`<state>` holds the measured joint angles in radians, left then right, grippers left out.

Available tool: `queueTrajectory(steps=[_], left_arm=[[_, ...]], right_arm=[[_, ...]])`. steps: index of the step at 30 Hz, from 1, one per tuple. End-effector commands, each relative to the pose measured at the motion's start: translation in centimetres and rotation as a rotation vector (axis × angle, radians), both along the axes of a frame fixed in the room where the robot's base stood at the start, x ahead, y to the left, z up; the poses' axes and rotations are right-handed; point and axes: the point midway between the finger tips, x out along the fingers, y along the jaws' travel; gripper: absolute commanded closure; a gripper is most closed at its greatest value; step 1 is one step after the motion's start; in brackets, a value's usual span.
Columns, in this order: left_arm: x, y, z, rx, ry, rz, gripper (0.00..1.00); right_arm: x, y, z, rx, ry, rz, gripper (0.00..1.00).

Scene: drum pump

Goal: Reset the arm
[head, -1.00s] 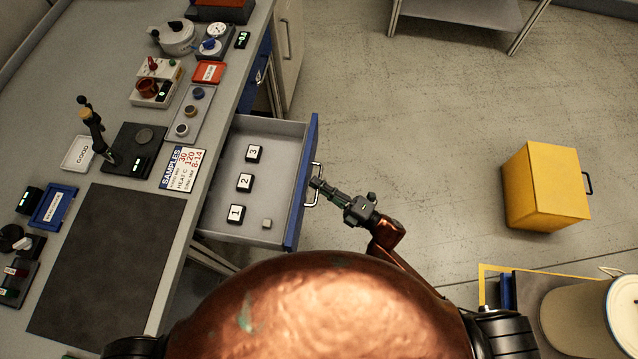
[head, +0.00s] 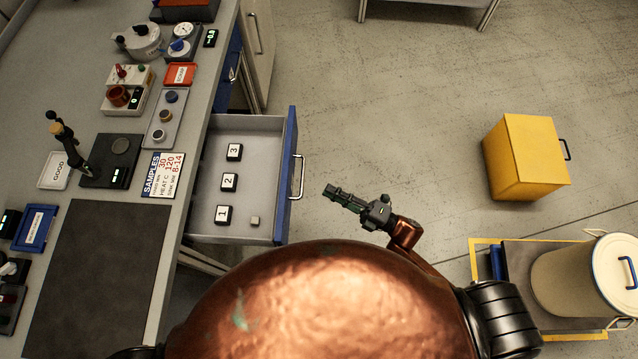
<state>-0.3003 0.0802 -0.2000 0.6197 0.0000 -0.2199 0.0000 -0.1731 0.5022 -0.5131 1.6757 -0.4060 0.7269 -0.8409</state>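My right arm (head: 402,238) comes up from the lower right, copper and black. My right gripper (head: 331,190) points up and left over the floor, just right of the open drawer (head: 262,179). Its fingertips are apart from the drawer's metal handle (head: 298,177), with a small gap of floor between. I see nothing held in it, but the fingers show edge-on, so I cannot tell whether they are open or shut. My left gripper is out of view.
The drawer holds blocks numbered 1 (head: 224,215), 2 (head: 229,182) and 3 (head: 234,152), plus a small grey cube (head: 255,221). The workbench (head: 110,222) stands left. A yellow box (head: 526,158) and a lidded drum (head: 572,280) stand right. Floor between is clear.

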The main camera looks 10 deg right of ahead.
Motion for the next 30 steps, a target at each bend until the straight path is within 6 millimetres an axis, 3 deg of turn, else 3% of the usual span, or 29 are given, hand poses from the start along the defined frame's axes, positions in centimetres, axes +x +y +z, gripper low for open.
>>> queueTrajectory(steps=[6, 24, 27, 30], left_arm=[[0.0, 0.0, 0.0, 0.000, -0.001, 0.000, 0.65], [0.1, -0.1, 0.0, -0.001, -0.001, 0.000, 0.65], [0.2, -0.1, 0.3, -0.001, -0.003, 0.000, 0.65], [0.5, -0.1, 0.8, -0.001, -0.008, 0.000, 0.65]], right_arm=[[-0.9, -1.3, -0.3, 0.000, 0.000, 0.000, 0.84], [-0.9, -1.4, -0.4, 0.000, 0.004, -0.002, 0.84], [-0.2, -2.2, -1.8, 0.000, 0.054, -0.035, 0.84], [1.1, -4.4, -5.3, 0.005, 0.183, -0.120, 0.84]])
